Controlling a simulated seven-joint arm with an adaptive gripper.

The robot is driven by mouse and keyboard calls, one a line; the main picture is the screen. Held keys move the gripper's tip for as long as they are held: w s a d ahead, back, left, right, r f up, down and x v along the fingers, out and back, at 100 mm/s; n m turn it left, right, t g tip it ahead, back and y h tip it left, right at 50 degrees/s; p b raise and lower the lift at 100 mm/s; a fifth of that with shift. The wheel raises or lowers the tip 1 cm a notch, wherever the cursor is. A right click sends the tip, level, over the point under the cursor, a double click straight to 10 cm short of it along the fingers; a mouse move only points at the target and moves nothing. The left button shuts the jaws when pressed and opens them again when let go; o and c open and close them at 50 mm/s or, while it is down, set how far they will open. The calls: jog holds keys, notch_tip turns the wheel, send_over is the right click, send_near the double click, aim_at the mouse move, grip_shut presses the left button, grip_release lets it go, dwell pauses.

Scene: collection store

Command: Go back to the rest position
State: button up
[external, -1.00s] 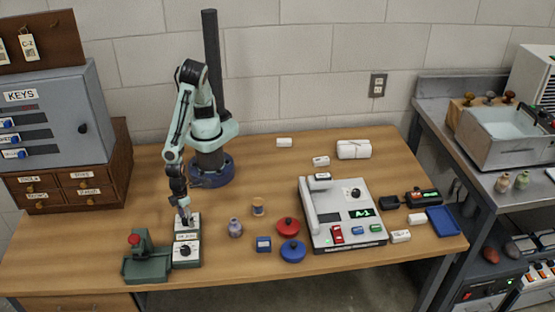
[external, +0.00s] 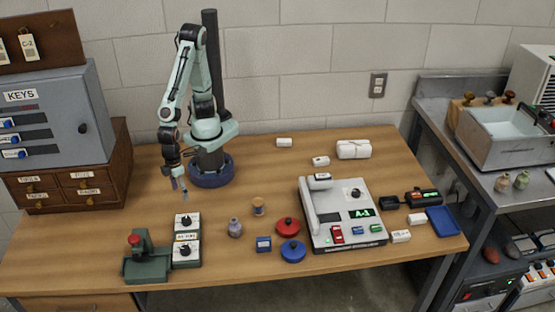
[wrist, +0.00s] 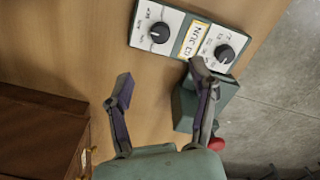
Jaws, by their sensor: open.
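My gripper (external: 179,188) is open and empty in the external view. It hangs above the left part of the wooden table (external: 105,245), behind the box with two black knobs (external: 187,225). In the wrist view my gripper (wrist: 160,98) shows its two fingers spread apart with nothing between them. The two-knob box (wrist: 190,37) lies beyond the fingertips there, apart from them as far as I can tell. My arm is folded upward over its base.
A green device with a red knob (external: 146,258) stands left of the two-knob box. A wooden drawer unit (external: 75,185) under a grey key cabinet (external: 55,115) is at the left.

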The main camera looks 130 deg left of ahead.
jog(key=shift+r, duration=0.25)
dwell(0.4)
jog(key=w+a+r+n+t, duration=0.2)
jog(key=w+a+r+n, duration=0.3)
jog(key=a, duration=0.4)
jog(key=w+a+r+n+t, duration=0.1)
jog(key=w+a+r+n, duration=0.35)
jog(key=a, duration=0.35)
jog(key=s+a+n+g, duration=0.3)
jog(key=s+a+n, duration=0.6)
jog(key=n, duration=0.3)
jog(key=shift+s+y, duration=0.4)
jog(key=shift+s, duration=0.2)
